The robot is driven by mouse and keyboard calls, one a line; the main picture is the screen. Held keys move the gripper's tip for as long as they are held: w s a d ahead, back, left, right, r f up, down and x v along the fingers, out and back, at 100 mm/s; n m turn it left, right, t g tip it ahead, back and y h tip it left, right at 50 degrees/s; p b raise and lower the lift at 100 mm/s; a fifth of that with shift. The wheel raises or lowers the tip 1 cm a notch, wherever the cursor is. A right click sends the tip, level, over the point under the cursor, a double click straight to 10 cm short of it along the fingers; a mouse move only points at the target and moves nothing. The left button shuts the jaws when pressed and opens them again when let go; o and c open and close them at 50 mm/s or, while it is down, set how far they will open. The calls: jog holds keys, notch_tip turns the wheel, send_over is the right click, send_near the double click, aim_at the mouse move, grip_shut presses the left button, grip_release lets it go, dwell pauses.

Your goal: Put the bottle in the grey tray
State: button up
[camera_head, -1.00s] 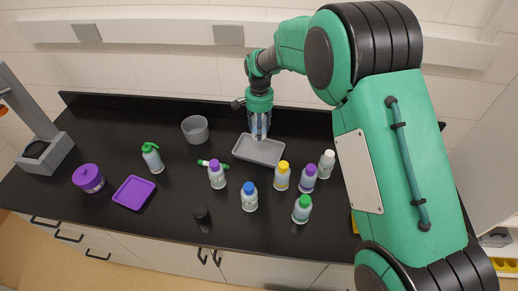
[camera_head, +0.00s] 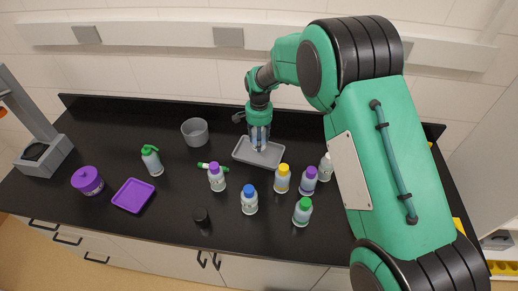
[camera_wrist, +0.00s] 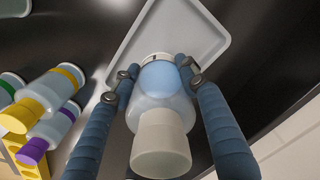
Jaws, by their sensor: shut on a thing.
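My gripper (camera_head: 260,146) is low over the grey tray (camera_head: 237,155). In the wrist view, the blue fingers of my gripper (camera_wrist: 152,80) are shut around a bottle (camera_wrist: 165,112) with a pale bluish body and an off-white cap (camera_wrist: 160,145). The cap end points towards the wrist camera and the far end towards the grey tray (camera_wrist: 214,30). In the head view the fingers largely hide this bottle. I cannot tell whether its base touches the tray floor. Nothing else shows in the tray.
Several capped bottles stand right and in front of the tray, including a yellow-capped one (camera_head: 282,178) and a white-capped one (camera_head: 326,167).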

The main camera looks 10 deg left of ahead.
jog(key=shift+f, duration=2.5)
jog(key=shift+b, duration=0.3)
jog(key=o, duration=1.2)
jog(key=shift+f, duration=0.15)
notch_tip(320, 180, up, 12)
jog(key=p, duration=0.1)
jog(key=shift+r, duration=0.2)
